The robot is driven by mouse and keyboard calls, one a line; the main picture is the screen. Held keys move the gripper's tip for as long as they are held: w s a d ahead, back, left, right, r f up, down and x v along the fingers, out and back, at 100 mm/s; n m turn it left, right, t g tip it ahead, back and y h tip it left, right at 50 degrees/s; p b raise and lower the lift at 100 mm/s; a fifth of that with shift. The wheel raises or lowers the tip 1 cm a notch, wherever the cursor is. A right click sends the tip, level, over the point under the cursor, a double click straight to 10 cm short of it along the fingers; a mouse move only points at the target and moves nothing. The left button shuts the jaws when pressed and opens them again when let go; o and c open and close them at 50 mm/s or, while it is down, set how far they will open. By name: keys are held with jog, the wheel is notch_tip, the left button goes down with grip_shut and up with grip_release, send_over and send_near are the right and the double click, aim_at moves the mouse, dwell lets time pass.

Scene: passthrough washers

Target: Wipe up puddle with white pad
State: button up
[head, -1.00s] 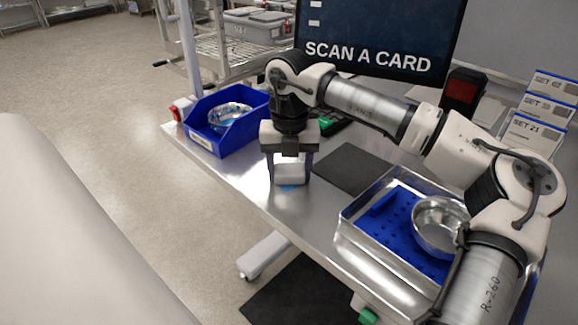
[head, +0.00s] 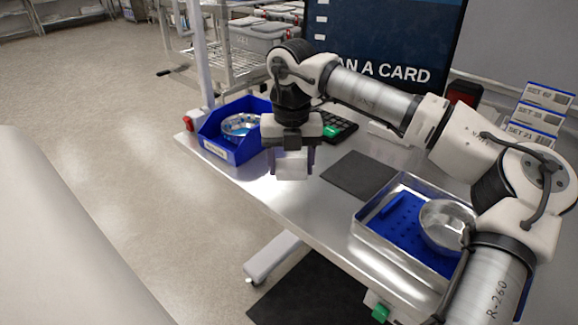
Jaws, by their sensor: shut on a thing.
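My gripper (head: 292,165) is shut on a white pad (head: 291,164), held between its two fingers over the left part of the steel table (head: 290,200), near its front edge. I cannot tell whether the pad touches the table top. No blue puddle shows on the bare steel around the pad; any liquid under the pad or behind the gripper is hidden.
A dark mat (head: 358,175) lies to the right. A metal tray (head: 366,232) with a blue liner holds a steel bowl (head: 445,226). A screen (head: 385,40) and set cards (head: 541,108) stand behind.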

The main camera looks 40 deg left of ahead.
jog(key=shift+r+p, duration=0.6)
jog(key=shift+r, duration=0.7)
